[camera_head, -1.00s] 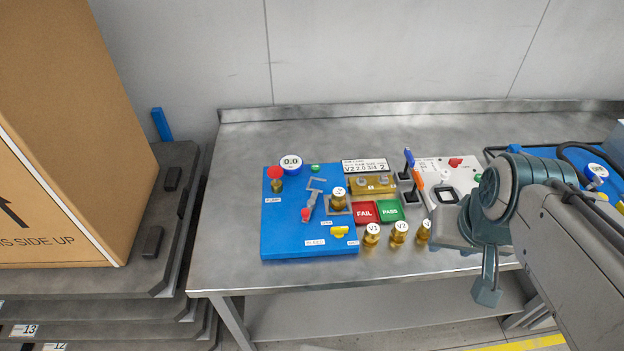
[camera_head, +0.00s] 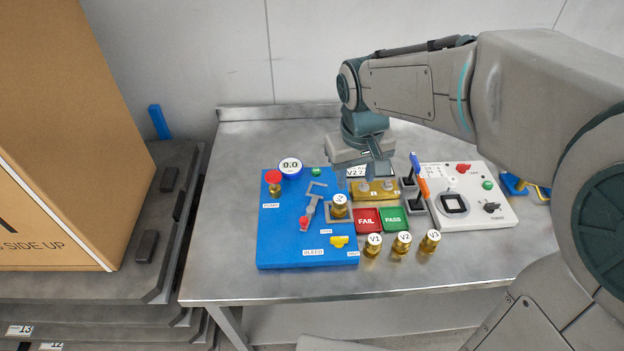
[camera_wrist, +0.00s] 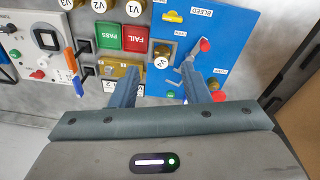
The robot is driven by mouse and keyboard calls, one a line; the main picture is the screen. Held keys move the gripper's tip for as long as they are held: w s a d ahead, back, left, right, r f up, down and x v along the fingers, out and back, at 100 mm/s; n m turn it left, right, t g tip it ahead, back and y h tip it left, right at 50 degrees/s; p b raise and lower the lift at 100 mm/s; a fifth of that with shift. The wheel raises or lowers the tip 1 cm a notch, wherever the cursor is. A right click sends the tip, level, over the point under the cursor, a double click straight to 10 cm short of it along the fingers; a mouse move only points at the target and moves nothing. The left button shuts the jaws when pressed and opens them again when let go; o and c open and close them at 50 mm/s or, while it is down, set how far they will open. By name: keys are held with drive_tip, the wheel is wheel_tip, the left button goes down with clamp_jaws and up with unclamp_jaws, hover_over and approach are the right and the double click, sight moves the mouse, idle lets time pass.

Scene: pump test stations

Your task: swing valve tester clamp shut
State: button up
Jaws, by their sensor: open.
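The valve tester is a blue panel (camera_head: 285,245), also in the wrist view (camera_wrist: 225,25). Its grey clamp (camera_head: 312,205) has a red-tipped handle (camera_head: 304,223) and a forked end; it lies left of the brass valve (camera_head: 340,207) in the seat, apart from it. In the wrist view the clamp (camera_wrist: 188,68) and its red tip (camera_wrist: 205,45) show beside the valve (camera_wrist: 161,60). My gripper (camera_head: 362,174) is open and empty above the panel's back right corner, near the brass block. In the wrist view its fingers (camera_wrist: 160,82) point toward the panel; the right finger partly overlaps the clamp area.
A gauge (camera_head: 290,167) and red pump knob (camera_head: 273,177) stand at the panel's back left. A brass block (camera_head: 375,195), FAIL (camera_head: 367,220) and PASS (camera_head: 394,219) pads and loose valves (camera_head: 401,243) lie right. A white switch panel (camera_head: 490,215) is further right. The table's left strip is clear.

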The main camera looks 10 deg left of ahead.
sight(303, 218)
drive_tip(key=w+a+f+n+g, duration=0.15)
drive_tip(key=a+f, duration=0.35)
drive_tip(key=a, duration=0.6)
drive_tip(key=shift+n, duration=0.55)
drive_tip(key=f, duration=0.4)
drive_tip(key=f+p, duration=0.1)
drive_tip(key=f, duration=0.4)
drive_tip(key=f+p, duration=0.1)
drive_tip(key=f, duration=0.3)
drive_tip(key=shift+w+f, duration=0.35)
clamp_jaws()
